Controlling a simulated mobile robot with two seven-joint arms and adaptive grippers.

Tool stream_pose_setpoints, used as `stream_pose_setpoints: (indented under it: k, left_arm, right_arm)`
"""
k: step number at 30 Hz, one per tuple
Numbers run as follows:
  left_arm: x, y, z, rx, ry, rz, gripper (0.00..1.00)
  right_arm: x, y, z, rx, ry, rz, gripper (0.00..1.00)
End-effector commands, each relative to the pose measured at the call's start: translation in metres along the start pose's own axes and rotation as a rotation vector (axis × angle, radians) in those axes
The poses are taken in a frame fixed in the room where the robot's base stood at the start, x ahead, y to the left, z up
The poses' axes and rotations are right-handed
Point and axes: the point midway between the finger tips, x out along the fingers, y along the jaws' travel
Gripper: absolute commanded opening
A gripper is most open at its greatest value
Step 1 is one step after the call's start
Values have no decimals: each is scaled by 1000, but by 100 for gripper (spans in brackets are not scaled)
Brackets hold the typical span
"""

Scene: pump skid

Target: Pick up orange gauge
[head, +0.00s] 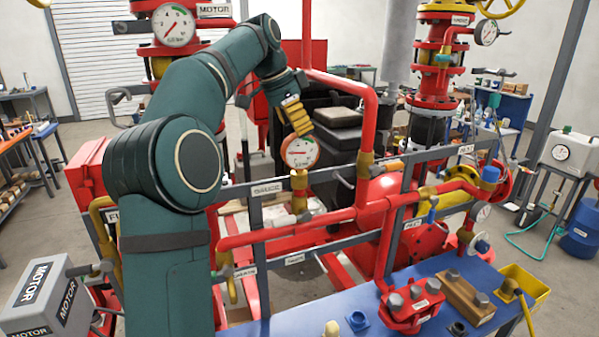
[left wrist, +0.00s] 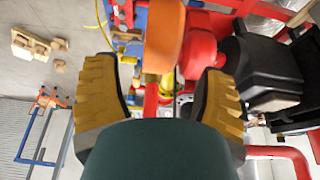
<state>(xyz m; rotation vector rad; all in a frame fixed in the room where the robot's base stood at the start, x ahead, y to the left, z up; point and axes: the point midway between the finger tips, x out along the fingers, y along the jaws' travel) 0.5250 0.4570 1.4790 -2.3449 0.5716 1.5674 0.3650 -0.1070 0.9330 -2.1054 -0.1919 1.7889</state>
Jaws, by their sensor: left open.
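The orange gauge (head: 300,152), with a round white dial, stands upright on a brass fitting (head: 299,190) at the red pipework, near the middle of the head view. In the left wrist view its orange body (left wrist: 165,35) shows at top centre, between and beyond the fingers. My left gripper (head: 302,131) has ridged yellow finger pads and is just above the gauge, reaching down toward it. In the left wrist view the fingers (left wrist: 160,78) are spread wide with nothing between the pads. Whether a finger touches the gauge I cannot tell. My right gripper is not in view.
A red vertical pipe (head: 369,130) stands close to the right of the gauge. A grey rail (head: 345,172) with labels runs beside the gauge. A blue bench top (head: 300,322) with fittings lies in front. A larger gauge (head: 173,25) is at upper left.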

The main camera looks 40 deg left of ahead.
Motion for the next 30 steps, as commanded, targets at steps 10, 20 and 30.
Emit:
stream_pose_setpoints:
  k: [10, 20, 30]
  left_arm:
    - [24, 1, 4, -1, -2, 2, 71]
    - [60, 1, 8, 0, 0, 1, 71]
    - [61, 1, 7, 0, 0, 0, 41]
  right_arm:
    - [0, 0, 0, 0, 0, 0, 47]
    - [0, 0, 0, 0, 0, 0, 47]
    - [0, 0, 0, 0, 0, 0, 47]
